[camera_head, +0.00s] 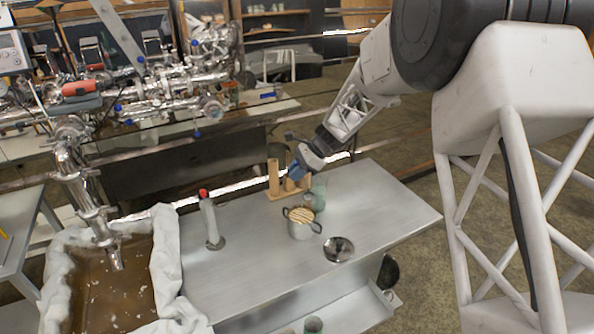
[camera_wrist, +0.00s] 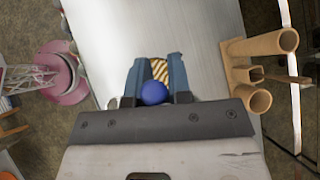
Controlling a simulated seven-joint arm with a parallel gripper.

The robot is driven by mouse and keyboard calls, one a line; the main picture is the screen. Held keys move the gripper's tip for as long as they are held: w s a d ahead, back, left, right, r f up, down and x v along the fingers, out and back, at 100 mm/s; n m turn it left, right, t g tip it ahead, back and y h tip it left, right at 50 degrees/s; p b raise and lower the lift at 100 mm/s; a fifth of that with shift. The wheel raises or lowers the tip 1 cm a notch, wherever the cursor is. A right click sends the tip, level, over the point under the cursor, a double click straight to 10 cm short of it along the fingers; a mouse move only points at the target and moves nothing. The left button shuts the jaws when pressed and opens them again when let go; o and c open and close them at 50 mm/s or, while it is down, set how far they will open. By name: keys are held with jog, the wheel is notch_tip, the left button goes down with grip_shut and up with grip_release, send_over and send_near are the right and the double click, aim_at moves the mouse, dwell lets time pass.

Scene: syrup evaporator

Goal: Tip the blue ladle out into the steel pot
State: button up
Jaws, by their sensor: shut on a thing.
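The steel pot (camera_head: 302,231) stands upright on the metal table, with two dark side handles and a tan striped top. My gripper (camera_head: 299,172) is above the table, behind the pot in the head view. In the wrist view, my gripper (camera_wrist: 156,78) has its blue fingers shut on the blue ladle (camera_wrist: 153,93), whose round blue end shows between them. The rest of the ladle is hidden, so I cannot tell its tilt or contents.
A wooden rack with upright tubes (camera_head: 274,180) stands beside my gripper; it also shows in the wrist view (camera_wrist: 258,70). A greenish glass (camera_head: 319,191) stands behind the pot, a shiny bowl (camera_head: 338,249) in front right. A red-topped post (camera_head: 209,220) and brown-liquid basin (camera_head: 165,262) are left.

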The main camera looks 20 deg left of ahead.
jog(key=shift+s+a+f+t+h, duration=0.2)
jog(key=shift+s+a+t+h, duration=0.1)
jog(key=shift+s+t+h, duration=0.1)
jog(key=shift+s+a+f+t+h, duration=0.3)
jog(key=shift+s+f+t+h, duration=0.1)
jog(key=shift+f, duration=0.1)
jog(key=shift+f, duration=0.15)
jog(key=shift+s+a+f+t, duration=0.25)
jog(key=shift+s+f+t, duration=0.05)
jog(key=shift+s+t, duration=0.1)
jog(key=shift+s+a+f+n+h, duration=0.1)
jog(key=shift+a+f+n+h, duration=0.05)
jog(key=shift+f+n+h, duration=0.2)
jog(key=shift+s+a+f+t+h, duration=0.55)
jog(key=shift+s+f+t+h, duration=0.25)
jog(key=shift+t, duration=0.2)
jog(key=shift+a+f, duration=0.1)
jog(key=shift+f, duration=0.1)
